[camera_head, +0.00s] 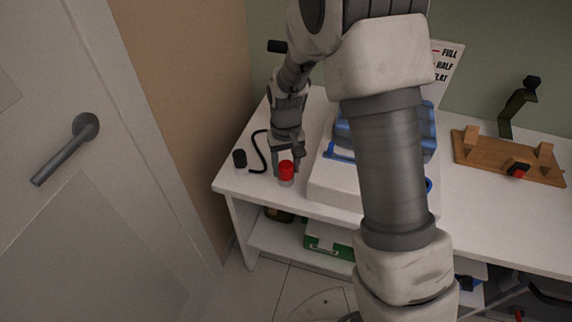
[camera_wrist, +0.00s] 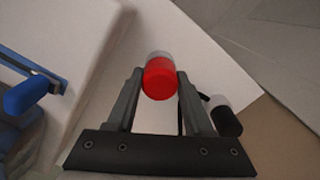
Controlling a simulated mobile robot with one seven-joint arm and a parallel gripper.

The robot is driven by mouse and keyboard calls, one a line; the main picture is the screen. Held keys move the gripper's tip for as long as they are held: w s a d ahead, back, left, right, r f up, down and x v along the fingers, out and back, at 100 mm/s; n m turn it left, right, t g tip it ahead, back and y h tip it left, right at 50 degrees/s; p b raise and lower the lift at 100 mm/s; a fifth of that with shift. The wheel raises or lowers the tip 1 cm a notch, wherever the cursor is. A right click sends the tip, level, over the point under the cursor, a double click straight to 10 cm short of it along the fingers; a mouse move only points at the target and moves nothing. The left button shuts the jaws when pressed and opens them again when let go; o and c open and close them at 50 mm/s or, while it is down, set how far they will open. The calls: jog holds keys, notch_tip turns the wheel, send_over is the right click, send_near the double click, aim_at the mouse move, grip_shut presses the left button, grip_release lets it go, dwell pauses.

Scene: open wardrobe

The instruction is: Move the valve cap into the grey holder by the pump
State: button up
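The valve cap appears to be the red cylinder (camera_head: 286,168) near the left front of the white table, also seen in the wrist view (camera_wrist: 160,80). Directly beneath it is a short grey piece (camera_head: 286,182), which looks like the grey holder; it shows just beyond the red in the wrist view (camera_wrist: 158,55). Whether the cap is seated in it or just above it, I cannot tell. My gripper (camera_head: 286,160) points down, its fingers on both sides of the red cap with no clear gap in the wrist view (camera_wrist: 160,75).
A small black cylinder (camera_head: 239,158) stands left, near a black hose (camera_head: 257,150). A white and blue machine (camera_head: 330,185) stands close right. A wooden rack (camera_head: 500,158) is farther right. A door (camera_head: 70,200) is at left; a lower shelf holds a green box (camera_head: 325,243).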

aim_at(286, 164)
jog(key=o, duration=0.5)
jog(key=shift+r+p, duration=2.1)
jog(key=shift+r, duration=6.6)
jog(key=s+d+r+t+p, duration=0.2)
jog(key=s+d+r+p, duration=0.1)
jog(key=s+r, duration=0.4)
jog(key=s+d+r+m+t+p, duration=0.1)
jog(key=s+d+r+p, duration=0.2)
jog(key=s+r, duration=0.4)
jog(key=s+d+r+t+p, duration=0.2)
jog(key=s+d+r+p, duration=0.1)
jog(key=s+r, duration=0.4)
jog(key=shift+s+d+r+m+t+p, duration=0.1)
jog(key=shift+r+m+t+p, duration=0.1)
jog(key=shift+r+p, duration=0.25)
jog(key=shift+s+d+r+m+t+p, duration=0.1)
jog(key=shift+r+m+p, duration=0.15)
jog(key=shift+r, duration=0.2)
